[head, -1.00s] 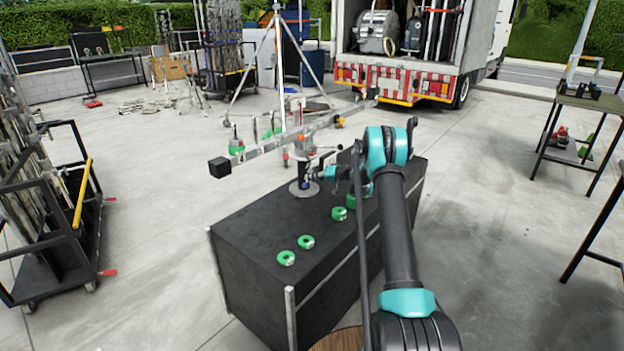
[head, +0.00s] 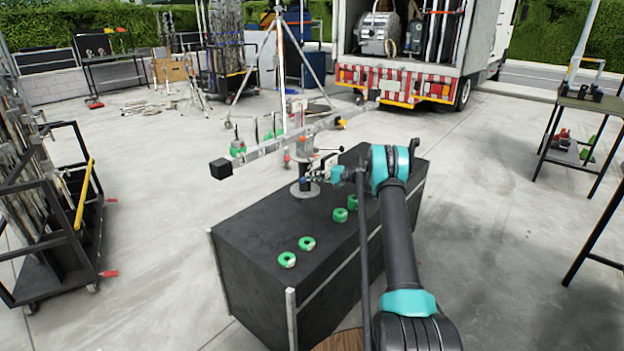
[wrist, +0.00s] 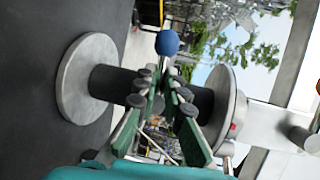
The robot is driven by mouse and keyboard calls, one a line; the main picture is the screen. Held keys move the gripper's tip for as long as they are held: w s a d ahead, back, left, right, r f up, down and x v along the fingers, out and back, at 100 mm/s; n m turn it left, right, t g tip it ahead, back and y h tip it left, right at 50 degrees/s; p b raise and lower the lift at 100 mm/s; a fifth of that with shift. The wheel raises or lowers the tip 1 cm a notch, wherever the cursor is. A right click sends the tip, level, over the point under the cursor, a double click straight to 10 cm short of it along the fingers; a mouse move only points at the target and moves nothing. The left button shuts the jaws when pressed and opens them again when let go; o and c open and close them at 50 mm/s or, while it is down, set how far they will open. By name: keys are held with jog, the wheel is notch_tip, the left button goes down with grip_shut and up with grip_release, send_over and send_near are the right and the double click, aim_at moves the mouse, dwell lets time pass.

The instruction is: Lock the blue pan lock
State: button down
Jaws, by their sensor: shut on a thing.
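The blue pan lock shows as a round blue knob (wrist: 167,43) at the tips of my gripper's fingers in the wrist view. In the head view it is a small blue spot (head: 303,182) low on the grip head (head: 303,168), which stands upright on a round metal base on the black box. My gripper (wrist: 161,72) reaches the lock from the right and is closed on it, with the ball just beyond the fingertips. The lock's stem is mostly hidden between the fingers. My gripper is small in the head view (head: 315,178).
The black box (head: 260,230) bears several green tape rolls (head: 307,243). A long metal beam (head: 270,147) crosses above the head. A black-tipped handle (head: 330,150) sticks out above my gripper. A loaded cart (head: 75,215) is at left; open concrete lies right.

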jog(key=shift+d, duration=0.1)
dwell(0.5)
jog(key=c, duration=1.6)
grip_release()
jog(key=v, duration=1.2)
